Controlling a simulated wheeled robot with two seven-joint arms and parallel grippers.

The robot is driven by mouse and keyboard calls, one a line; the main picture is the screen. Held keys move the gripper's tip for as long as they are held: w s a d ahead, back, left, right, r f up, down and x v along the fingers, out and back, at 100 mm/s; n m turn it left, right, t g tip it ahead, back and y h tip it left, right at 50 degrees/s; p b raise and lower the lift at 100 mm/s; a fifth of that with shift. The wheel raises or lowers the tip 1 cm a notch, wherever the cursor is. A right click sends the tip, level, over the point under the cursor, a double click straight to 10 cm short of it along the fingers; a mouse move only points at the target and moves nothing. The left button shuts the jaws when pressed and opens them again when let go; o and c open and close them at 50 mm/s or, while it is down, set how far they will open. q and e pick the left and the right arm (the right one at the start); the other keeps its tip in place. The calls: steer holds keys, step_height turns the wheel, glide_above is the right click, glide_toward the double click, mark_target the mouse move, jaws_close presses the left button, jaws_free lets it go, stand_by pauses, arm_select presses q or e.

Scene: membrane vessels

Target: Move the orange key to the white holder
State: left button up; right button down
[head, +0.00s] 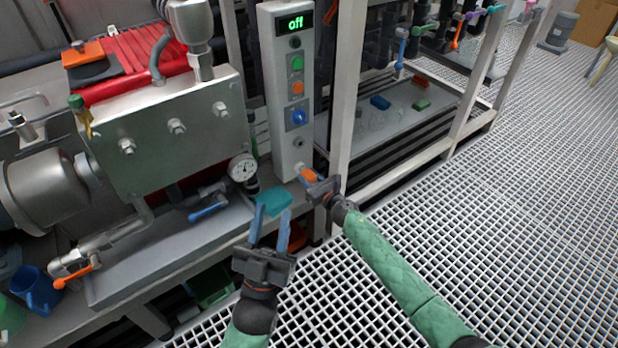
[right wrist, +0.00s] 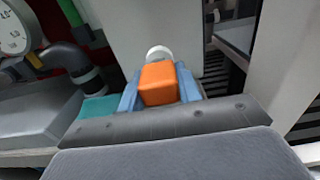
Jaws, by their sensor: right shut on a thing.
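The orange key (head: 308,175) is a small orange block at the foot of the grey control panel. My right gripper (head: 311,178) is shut on it, and in the right wrist view the key (right wrist: 159,84) sits between the two blue fingers. A round white piece, which looks like the white holder (right wrist: 158,52), shows just behind the key; the key hides its lower part. I cannot tell whether key and holder touch. My left gripper (head: 273,211) is open and empty, its fingers pointing up towards a teal tray-like piece (head: 273,201).
The control panel (head: 284,130) has an "off" display, green and orange buttons and a blue knob. A pressure gauge (head: 243,168) and blue-handled valve (head: 207,212) stand left. A white frame post (head: 346,90) rises close to my right gripper. The grating floor (head: 480,220) is open.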

arm_select(q)
steer(key=shift+f, duration=0.25)
arm_select(e)
steer(key=shift+w+a, duration=0.3)
steer(key=shift+w, duration=0.1)
stand_by(0.5)
steer(key=c, duration=0.9)
jaws_free()
